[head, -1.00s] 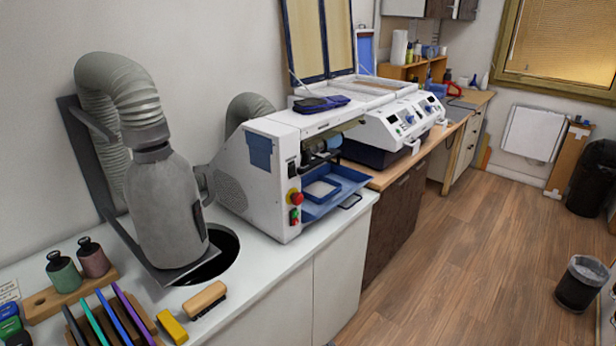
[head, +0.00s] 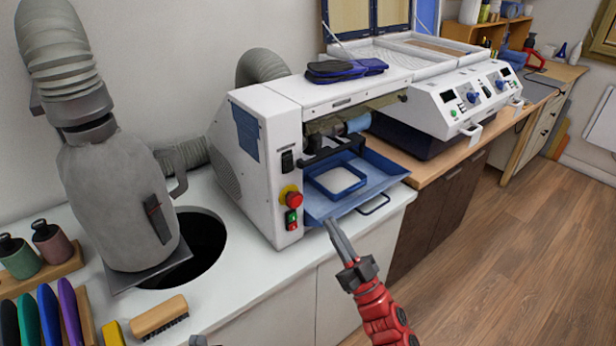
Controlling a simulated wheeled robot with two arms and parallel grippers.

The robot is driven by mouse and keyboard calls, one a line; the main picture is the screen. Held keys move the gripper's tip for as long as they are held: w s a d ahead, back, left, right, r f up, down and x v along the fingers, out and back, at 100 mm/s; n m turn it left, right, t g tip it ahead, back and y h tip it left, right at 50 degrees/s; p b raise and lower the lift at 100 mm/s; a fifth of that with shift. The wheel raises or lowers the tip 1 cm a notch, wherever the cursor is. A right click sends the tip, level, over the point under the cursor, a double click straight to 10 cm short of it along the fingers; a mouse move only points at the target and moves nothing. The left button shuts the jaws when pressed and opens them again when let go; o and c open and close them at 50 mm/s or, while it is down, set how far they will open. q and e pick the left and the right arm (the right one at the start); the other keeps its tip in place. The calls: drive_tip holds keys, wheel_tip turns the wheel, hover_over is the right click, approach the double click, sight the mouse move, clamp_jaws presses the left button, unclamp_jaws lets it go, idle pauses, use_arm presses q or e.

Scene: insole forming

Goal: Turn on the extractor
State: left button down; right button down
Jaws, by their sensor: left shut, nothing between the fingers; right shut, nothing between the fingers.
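A grey bottle-shaped extractor unit (head: 120,200) with a ribbed hose stands at the left of the white counter, beside a round dark hole. A dark switch plate (head: 158,218) is on its right side. A white machine (head: 255,160) to its right has a black rocker switch (head: 287,161), a red knob (head: 294,199) and a small green and red switch (head: 292,220) on its front. My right gripper (head: 330,224) is shut and empty, just in front of the machine's blue tray. Only a small grey tip of my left gripper (head: 197,341) shows at the bottom edge, shut and empty.
The blue tray (head: 375,180) juts out of the white machine. A wooden brush (head: 159,317), coloured tools and bottles crowd the counter's front left. A second white machine (head: 455,100) stands further right. The wooden floor at right is clear.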

sight(290, 166)
drive_tip(key=shift+s+a+r, duration=0.1)
drive_tip(key=shift+s, duration=0.1)
drive_tip(key=p+x, duration=0.1)
drive_tip(key=x, duration=0.3)
drive_tip(key=f+p+x, duration=0.1)
drive_tip(key=x, duration=0.3)
drive_tip(key=w+p+x, duration=0.1)
drive_tip(key=x, duration=0.3)
drive_tip(key=shift+w+a+f, duration=0.15)
drive_tip(key=shift+a+f, duration=0.1)
drive_tip(key=shift+a, duration=0.05)
drive_tip(key=shift+w+a+f, duration=0.1)
drive_tip(key=shift+w+a, duration=0.3)
drive_tip(key=shift+a, duration=0.05)
